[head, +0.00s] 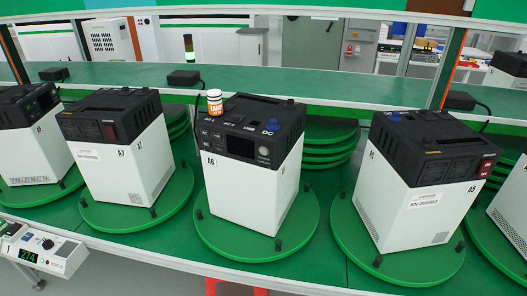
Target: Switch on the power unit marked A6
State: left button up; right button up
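The power unit marked A6 (245,192) stands upright in the middle of the head view, on a round green turntable (255,248). It has a white body and a black top. The A6 mark is at the upper left of its white side. Its black sloping panel carries a small dark screen, a round grey control and a "DC" mark. A blue knob sits on its top right. A small white bottle with an orange label (215,103) stands at the top left of the unit. I cannot tell whether the unit is on. Neither gripper is in view.
The unit marked A7 (115,165) is to the left and A5 (418,205) to the right, each with a red switch visible. More units stand at both edges. A green shelf (330,88) with black boxes runs behind. A box with a green display (38,248) is front left.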

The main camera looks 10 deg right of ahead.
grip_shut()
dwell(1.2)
